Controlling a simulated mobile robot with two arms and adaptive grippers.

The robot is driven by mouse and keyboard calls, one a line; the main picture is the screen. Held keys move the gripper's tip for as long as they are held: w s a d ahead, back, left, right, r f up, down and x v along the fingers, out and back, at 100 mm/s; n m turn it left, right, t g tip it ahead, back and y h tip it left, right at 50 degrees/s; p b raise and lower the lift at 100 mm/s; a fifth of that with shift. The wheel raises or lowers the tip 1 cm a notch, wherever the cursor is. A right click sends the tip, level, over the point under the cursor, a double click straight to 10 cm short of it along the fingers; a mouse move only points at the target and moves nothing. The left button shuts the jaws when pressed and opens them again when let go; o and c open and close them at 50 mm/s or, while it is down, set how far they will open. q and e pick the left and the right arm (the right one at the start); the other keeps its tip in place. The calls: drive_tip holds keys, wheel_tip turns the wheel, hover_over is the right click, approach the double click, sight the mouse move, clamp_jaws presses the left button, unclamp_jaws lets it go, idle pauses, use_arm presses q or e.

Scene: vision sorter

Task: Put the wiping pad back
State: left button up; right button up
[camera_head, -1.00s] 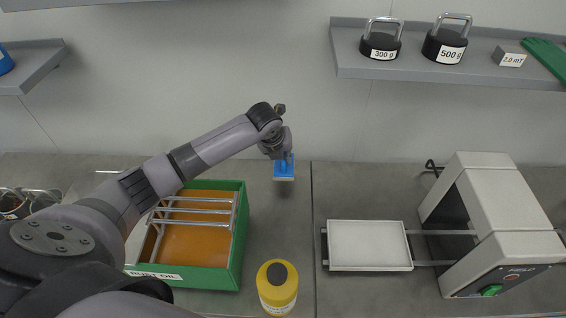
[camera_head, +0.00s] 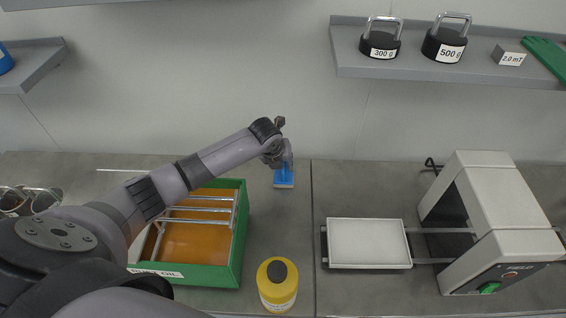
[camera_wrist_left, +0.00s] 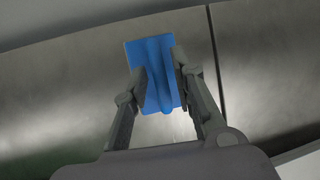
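The wiping pad (camera_head: 284,182) is a blue plate with a raised blue handle and a pale underside. It is low over the grey bench, right of the green tray; I cannot tell if it touches the bench. My left gripper (camera_head: 279,160) is above it. In the left wrist view, the two fingers of my left gripper (camera_wrist_left: 160,76) close on both sides of the handle of the wiping pad (camera_wrist_left: 154,52). My right gripper is not in view.
A green tray (camera_head: 238,240) of orange liquid with a metal rack stands left of the pad. A yellow bottle (camera_head: 277,287) stands in front. A white plate (camera_head: 368,242) and a grey field device (camera_head: 490,220) are at the right. The bench around the pad is clear.

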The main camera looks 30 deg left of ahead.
use_arm(q)
drive_tip(key=shift+o, duration=0.3)
drive_tip(key=shift+r, duration=0.25)
drive_tip(key=v, duration=1.2)
drive_tip(key=shift+b, duration=0.4)
drive_tip(key=shift+f, duration=0.1)
